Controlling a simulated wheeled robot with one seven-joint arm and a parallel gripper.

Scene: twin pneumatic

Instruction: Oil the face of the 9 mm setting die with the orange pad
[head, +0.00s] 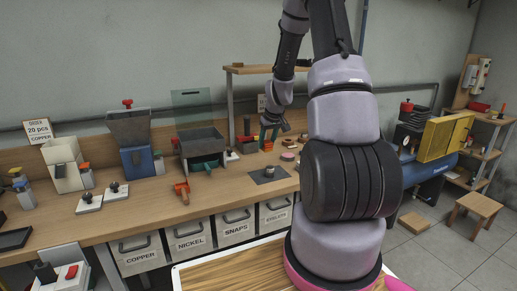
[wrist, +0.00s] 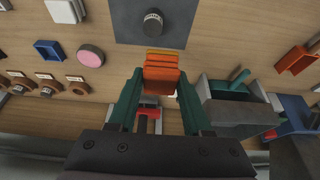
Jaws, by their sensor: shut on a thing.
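My gripper (wrist: 162,84) has green fingers shut on the orange pad (wrist: 162,72), a small block with dark lines across it. In the head view the gripper (head: 269,135) is above the back of the bench, with the orange pad (head: 267,146) under it. A short round metal die (wrist: 153,20) with small dark marks stands upright on a dark square plate (wrist: 122,28), just beyond the pad and apart from it. The die (head: 269,171) and plate (head: 257,179) also show in the head view. I cannot read the die's size.
A pink disc (wrist: 90,55), a blue tray (wrist: 48,50) and several copper-coloured rings lie left in the wrist view. A grey hopper (wrist: 232,108) stands close on the right. A red-topped object (wrist: 148,103) is below the fingers. An orange-red tool (head: 181,190) lies on the bench.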

